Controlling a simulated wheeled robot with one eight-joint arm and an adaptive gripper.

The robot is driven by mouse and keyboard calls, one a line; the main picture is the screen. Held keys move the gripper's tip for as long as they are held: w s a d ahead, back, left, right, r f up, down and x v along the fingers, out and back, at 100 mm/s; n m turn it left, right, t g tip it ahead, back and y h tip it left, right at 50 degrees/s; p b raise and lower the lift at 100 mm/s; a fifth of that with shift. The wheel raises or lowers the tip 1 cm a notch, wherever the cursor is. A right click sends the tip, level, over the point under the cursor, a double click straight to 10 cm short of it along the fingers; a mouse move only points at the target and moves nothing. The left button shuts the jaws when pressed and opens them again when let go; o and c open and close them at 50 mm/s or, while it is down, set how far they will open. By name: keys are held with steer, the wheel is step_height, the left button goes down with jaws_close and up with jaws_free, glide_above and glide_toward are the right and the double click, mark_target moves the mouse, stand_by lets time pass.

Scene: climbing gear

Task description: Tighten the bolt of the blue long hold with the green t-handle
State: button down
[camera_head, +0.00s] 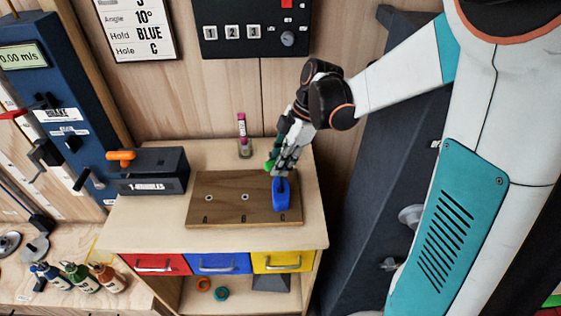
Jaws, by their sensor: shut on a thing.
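The blue long hold (280,195) sits at the right end of the brown wooden board (222,211), by the letter C. My gripper (281,172) is directly above the hold and shut on the green t-handle (270,165), of which only a green end shows to the left of the fingers. The dark fingers and the hold overlap in this view. The bolt is hidden, and I cannot tell whether the tool's tip sits in it.
A black t-handle box (151,172) with an orange handle stands left of the board. A small pink-topped tube (243,135) stands behind the board. Red, blue and yellow drawers (218,263) are below the tabletop. A wall sign (136,24) reads "10°", "BLUE", "C".

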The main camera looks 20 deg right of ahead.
steer(key=m+t, duration=0.1)
steer(key=m, duration=0.2)
steer(key=m+t, duration=0.1)
steer(key=m, duration=0.2)
steer(key=shift+m+h, duration=0.4)
steer(key=shift+p, duration=0.3)
steer(key=shift+w+r+p, duration=0.1)
steer(key=shift+r+p, duration=1)
steer(key=shift+r, duration=0.45)
steer(key=n+g, duration=0.1)
steer(key=n, duration=0.3)
steer(key=shift+f+y+b, duration=0.1)
steer(key=shift+y+b, duration=0.2)
steer(key=shift+b, duration=0.05)
steer(key=n+g, duration=0.2)
steer(key=n, duration=0.4)
steer(key=shift+n, duration=0.3)
steer(key=n+g, duration=0.1)
steer(key=n, duration=0.2)
steer(key=n+g+h, duration=0.1)
steer(key=n, duration=0.2)
steer(key=shift+b, duration=0.4)
steer(key=n+h, duration=0.1)
steer(key=n, duration=0.1)
steer(key=n+g, duration=0.1)
steer(key=n, duration=0.2)
steer(key=shift+s+h, duration=0.2)
steer(key=shift+h, duration=0.2)
